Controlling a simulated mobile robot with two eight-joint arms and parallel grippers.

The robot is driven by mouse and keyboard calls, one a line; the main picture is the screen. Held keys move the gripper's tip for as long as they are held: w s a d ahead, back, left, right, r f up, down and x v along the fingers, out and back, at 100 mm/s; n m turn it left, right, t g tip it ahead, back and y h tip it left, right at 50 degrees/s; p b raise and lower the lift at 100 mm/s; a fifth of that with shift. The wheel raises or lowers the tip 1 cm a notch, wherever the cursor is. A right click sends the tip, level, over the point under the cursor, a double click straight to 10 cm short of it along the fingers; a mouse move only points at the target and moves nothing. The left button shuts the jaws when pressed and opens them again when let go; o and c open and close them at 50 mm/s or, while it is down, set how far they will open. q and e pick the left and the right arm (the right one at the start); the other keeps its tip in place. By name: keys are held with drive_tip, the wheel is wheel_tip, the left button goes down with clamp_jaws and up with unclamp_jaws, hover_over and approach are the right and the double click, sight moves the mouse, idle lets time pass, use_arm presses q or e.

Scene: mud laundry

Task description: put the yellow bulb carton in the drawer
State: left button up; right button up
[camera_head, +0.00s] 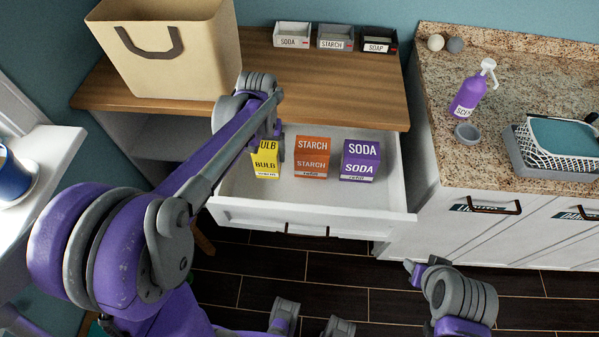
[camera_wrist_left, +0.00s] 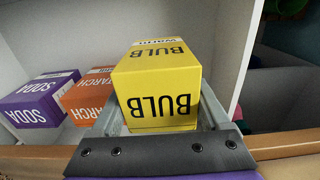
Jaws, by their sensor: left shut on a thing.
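The yellow bulb carton (camera_head: 265,164) is inside the open white drawer (camera_head: 300,210), at its left side. It also shows close up in the left wrist view (camera_wrist_left: 158,95). My left gripper (camera_head: 270,138) reaches down into the drawer and is shut on the carton, with a grey finger along each side. I cannot tell whether the carton's base touches the drawer floor.
An orange starch carton (camera_head: 312,158) and a purple soda carton (camera_head: 360,160) stand right of the bulb carton in the drawer. The wooden top (camera_head: 330,85) overhangs the drawer's back. A paper bag (camera_head: 170,50) stands on it. A granite counter (camera_head: 500,170) is at right.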

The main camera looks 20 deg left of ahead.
use_arm(q)
drive_tip(key=f, duration=0.4)
drive_tip(key=shift+w+f, duration=0.2)
drive_tip(key=shift+f, duration=0.15)
drive_tip(key=shift+f+b, duration=0.3)
drive_tip(key=shift+f, duration=1.85)
drive_tip(key=shift+s, duration=0.1)
drive_tip(key=shift+f, duration=0.15)
drive_tip(key=o, duration=1.2)
